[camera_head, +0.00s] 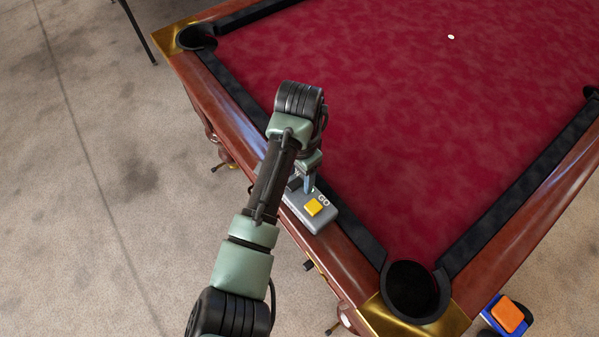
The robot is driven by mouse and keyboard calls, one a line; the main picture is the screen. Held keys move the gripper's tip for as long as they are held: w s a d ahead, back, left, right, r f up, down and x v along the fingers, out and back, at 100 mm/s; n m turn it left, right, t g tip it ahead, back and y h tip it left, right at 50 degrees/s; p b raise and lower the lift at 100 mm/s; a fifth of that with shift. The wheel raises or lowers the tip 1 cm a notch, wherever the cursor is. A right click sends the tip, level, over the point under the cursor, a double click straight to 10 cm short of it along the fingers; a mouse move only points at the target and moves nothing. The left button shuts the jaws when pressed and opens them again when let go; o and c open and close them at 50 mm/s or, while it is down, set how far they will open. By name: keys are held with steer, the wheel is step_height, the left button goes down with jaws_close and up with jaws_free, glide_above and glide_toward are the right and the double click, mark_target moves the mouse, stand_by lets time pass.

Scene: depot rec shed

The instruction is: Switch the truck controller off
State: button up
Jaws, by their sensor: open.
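The truck controller (322,220) is a grey box lying on the wooden rail at the near left side of the pool table. A yellow button (313,207) and white lettering reading "GO" show on its top. Its far end is covered by my arm, and I cannot make out a power switch. My gripper (308,186) points down over the controller's far part, just beyond the yellow button. It is open, with nothing seen in it. The jaws are small and partly hidden, and I cannot tell whether they touch the controller.
The pool table has red cloth (420,110), dark cushions and a brass-cornered pocket (415,290) close by. A small white disc or ball (451,37) lies on the cloth. A blue and orange wheeled thing (507,315), perhaps the truck, is at the lower right. Carpet (90,200) at left is clear.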

jaws_close()
steer(key=shift+s+r+t+h+p, duration=0.15)
steer(key=shift+s+t+h+p, duration=0.15)
steer(key=shift+h+p, duration=0.3)
steer(key=shift+a+t+h+p, duration=0.3)
steer(key=shift+a+t+h, duration=0.1)
steer(key=shift+t+h, duration=0.6)
jaws_free()
